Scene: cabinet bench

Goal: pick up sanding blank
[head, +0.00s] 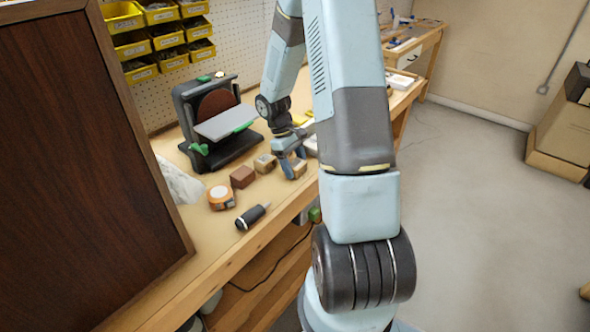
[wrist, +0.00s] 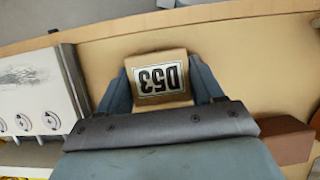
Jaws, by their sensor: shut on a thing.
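The sanding blank is a small tan block with a white label reading D53, upside down in the wrist view (wrist: 165,52). My gripper (wrist: 162,78) is shut on it, with one blue-grey finger on each side. In the head view, the blank (head: 300,169) shows partly between the fingers of my gripper (head: 292,168), near the bench's front edge. I cannot tell whether the blank touches the bench top.
A tan block (head: 265,163) and a dark brown block (head: 243,177) stand left of my gripper. A white device (wrist: 35,95) lies close by.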

